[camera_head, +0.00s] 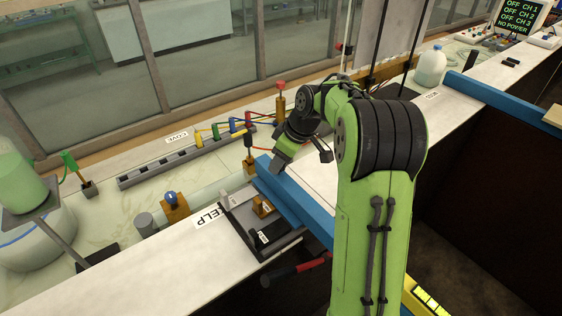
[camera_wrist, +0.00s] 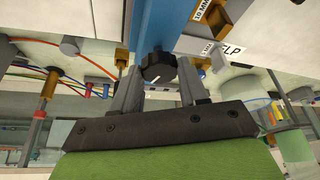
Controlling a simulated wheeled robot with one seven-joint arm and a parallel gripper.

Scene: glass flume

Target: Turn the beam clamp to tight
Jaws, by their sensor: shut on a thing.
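The beam clamp knob (camera_wrist: 158,67) is black and ridged with a white mark on its face. It sits on the blue beam (camera_wrist: 160,20) in the wrist view. My gripper (camera_wrist: 157,75) has one grey finger on each side of the knob and is shut on it. The knob is hidden there behind my gripper. No tight or loose wording is legible near the knob.
A dark tray with small labelled blocks (camera_head: 264,208) lies left of the beam, near the KELP label (camera_head: 212,217). Coloured leads and a red-topped brass post (camera_head: 281,103) stand close behind my wrist. A red-handled tool (camera_head: 297,269) sticks out at the front edge.

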